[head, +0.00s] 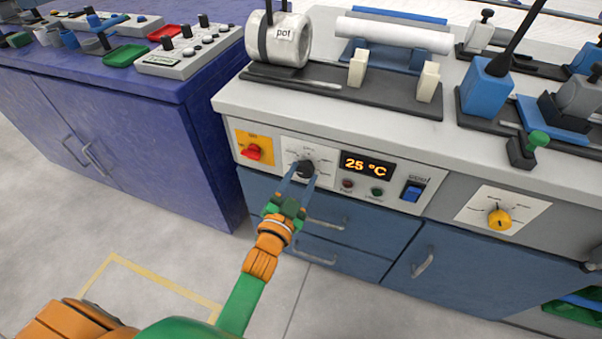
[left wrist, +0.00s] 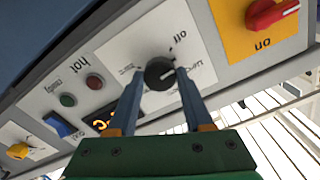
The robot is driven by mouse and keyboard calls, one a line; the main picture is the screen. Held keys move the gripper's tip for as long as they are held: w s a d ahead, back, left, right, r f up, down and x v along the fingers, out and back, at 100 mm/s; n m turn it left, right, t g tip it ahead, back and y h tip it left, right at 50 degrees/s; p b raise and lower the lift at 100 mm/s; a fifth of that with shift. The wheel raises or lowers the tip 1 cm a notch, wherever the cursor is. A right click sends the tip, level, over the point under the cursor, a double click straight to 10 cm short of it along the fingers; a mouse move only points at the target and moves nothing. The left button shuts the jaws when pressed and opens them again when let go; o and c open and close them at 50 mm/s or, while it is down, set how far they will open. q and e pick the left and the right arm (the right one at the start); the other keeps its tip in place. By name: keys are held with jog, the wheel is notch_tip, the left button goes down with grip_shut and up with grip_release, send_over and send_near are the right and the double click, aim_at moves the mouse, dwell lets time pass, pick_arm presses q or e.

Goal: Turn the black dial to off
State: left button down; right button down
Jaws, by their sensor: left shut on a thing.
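The black dial (head: 305,169) sits on a white label plate on the grey front panel, left of the display reading 25 °C. My left gripper (head: 303,177) reaches it from below, with one blue finger on each side, shut on the dial. In the left wrist view the fingers (left wrist: 158,85) flank the round dial (left wrist: 159,73), which has a small pale mark on its face. The plate there appears inverted and reads "off" (left wrist: 178,34) near the dial. The mark does not clearly point at that word. My right gripper is not in view.
A red switch (head: 252,152) on a yellow plate is left of the dial. Small buttons and a blue rocker switch (head: 412,191) are to its right. A yellow knob (head: 499,220) is farther right. Drawer handles (head: 326,223) are below. Open floor lies in front.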

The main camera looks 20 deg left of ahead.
pick_arm(q)
jog(key=shift+n+p, duration=0.35)
jog(key=shift+n, duration=0.85)
jog(key=shift+n+p, duration=0.65)
jog(key=shift+n, duration=0.55)
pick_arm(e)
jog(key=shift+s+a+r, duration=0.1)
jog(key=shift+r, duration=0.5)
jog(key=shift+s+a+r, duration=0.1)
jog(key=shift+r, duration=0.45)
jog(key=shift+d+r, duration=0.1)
pick_arm(q)
jog(key=shift+c, duration=1.5)
grip_release()
